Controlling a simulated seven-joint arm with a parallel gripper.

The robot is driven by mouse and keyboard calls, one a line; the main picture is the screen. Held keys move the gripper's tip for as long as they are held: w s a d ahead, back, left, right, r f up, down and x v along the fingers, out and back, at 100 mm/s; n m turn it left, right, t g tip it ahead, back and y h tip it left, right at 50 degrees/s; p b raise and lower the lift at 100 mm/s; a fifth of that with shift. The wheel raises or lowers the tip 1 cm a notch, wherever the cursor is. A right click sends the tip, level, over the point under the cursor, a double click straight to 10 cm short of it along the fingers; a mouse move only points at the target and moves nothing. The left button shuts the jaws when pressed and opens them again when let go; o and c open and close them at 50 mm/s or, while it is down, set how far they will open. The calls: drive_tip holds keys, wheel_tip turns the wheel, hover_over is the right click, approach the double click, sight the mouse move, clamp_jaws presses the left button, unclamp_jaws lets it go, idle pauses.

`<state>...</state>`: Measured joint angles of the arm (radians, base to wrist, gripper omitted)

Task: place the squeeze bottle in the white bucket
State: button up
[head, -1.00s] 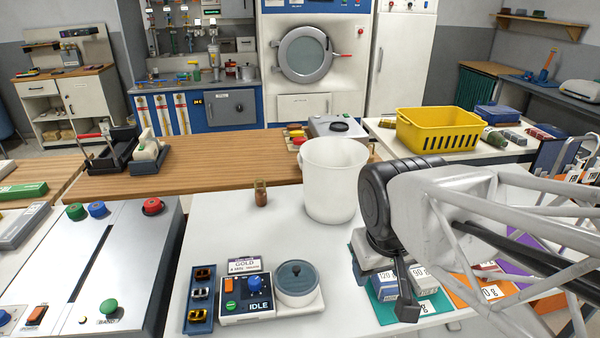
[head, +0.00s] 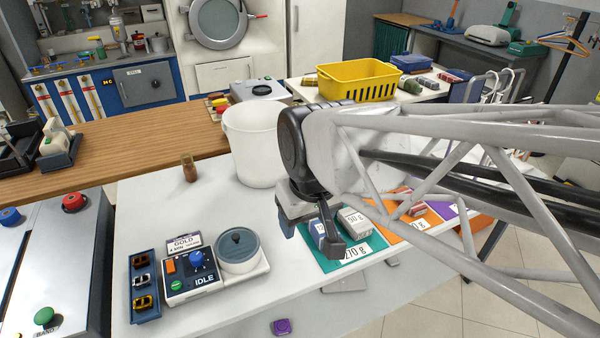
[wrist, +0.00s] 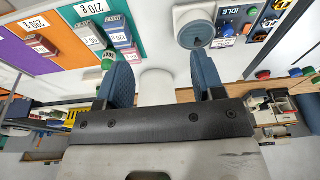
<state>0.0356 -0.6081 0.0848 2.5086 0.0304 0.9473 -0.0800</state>
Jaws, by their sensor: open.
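The white bucket (head: 252,150) stands upright on the white table, left of my gripper in the head view. In the wrist view it shows as a pale cylinder (wrist: 156,87) between the fingers. My gripper (head: 312,222) is open and empty, with its fingers apart, in front of and right of the bucket, near the teal mat. I cannot clearly pick out the squeeze bottle. A small brown bottle (head: 189,168) stands upright left of the bucket. A small green object (wrist: 108,61) shows beside my finger in the wrist view; its shape is partly hidden.
The teal mat (head: 352,252) holds small boxes, with orange and purple mats beyond it. A control box (head: 188,275) with a lidded pot (head: 239,247) sits at the front left. A yellow crate (head: 358,78) stands behind. Bare tabletop lies between the bottle and the control box.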

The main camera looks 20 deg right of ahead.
drive_tip(key=w+d+f+n+y, duration=0.25)
drive_tip(key=w+d, duration=0.25)
drive_tip(key=w, duration=0.3)
drive_tip(key=w+d+f+n+y, duration=0.2)
drive_tip(key=w+d+n, duration=0.2)
drive_tip(key=w, duration=0.4)
drive_tip(key=w+d+f+n+t+y, duration=0.1)
drive_tip(key=w+d+f+n, duration=0.1)
drive_tip(key=w+d+f, duration=0.3)
drive_tip(key=w+d+f+n+t+y, duration=0.1)
drive_tip(key=w+d+f, duration=0.4)
drive_tip(key=d, duration=0.8)
drive_tip(key=shift+d+n+t+y, duration=0.2)
drive_tip(key=shift+n+t+y, duration=0.15)
drive_tip(key=shift+n, duration=0.3)
drive_tip(key=shift+w+a, duration=0.1)
drive_tip(key=shift+x, duration=1.2)
drive_tip(key=shift+a+f, duration=0.1)
drive_tip(key=shift+f, duration=0.05)
